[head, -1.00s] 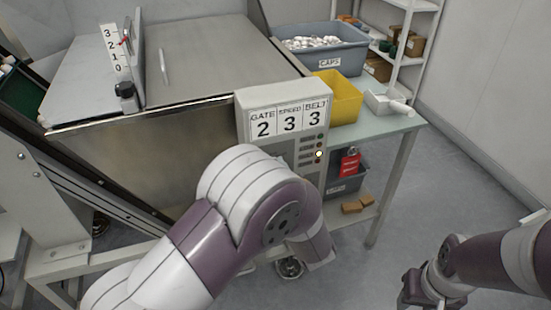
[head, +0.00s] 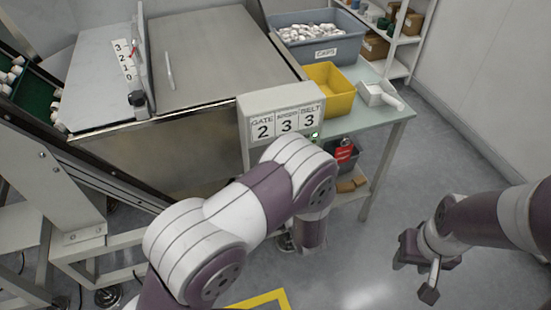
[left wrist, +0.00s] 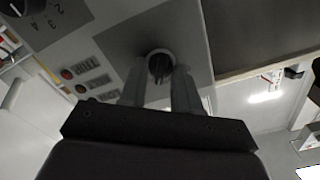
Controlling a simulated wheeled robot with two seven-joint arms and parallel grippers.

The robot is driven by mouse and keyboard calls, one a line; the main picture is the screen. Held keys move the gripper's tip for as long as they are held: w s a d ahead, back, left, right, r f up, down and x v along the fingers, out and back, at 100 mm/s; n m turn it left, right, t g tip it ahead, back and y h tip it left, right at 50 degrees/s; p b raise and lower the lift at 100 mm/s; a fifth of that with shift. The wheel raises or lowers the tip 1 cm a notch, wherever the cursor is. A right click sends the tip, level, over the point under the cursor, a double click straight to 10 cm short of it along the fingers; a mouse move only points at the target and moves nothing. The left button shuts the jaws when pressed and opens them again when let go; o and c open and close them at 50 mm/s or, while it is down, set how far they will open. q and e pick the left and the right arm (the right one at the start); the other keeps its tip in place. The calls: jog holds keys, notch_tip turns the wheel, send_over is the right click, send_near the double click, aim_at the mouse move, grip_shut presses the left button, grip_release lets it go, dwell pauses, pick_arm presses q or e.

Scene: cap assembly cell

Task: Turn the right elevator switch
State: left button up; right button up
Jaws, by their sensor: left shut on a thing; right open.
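A grey control box (head: 247,140) with a display reading GATE 2, SPEED 3, BELT 3 (head: 287,122) stands at the table's left end. In the left wrist view a round dark knob (left wrist: 160,63) sits on a grey panel (left wrist: 120,42). My left gripper (left wrist: 161,76) is shut on this knob, one finger on each side. A second dark knob (left wrist: 14,5) with numbers is at the top left, clear of my fingers. In the head view my left arm hides the left gripper and the box's lower face. My right gripper (head: 412,279) hangs open and empty over the floor.
Small labelled buttons (left wrist: 80,88) lie beside the held knob. A yellow bin (head: 333,92), a blue-grey caps bin (head: 323,44) and a white scoop-like container (head: 377,94) stand on the table (head: 385,120). A metal hopper (head: 215,55) is behind. The floor at right is clear.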

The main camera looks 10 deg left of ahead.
pick_arm(q)
jog(key=shift+m+p, duration=0.8)
jog(key=shift+m, duration=0.4)
jog(key=shift+f, duration=0.1)
jog(key=o, duration=1)
jog(key=shift+o, duration=0.2)
jog(key=v, duration=1.2)
jog(key=shift+s+d, duration=0.2)
jog(key=shift+s, duration=0.1)
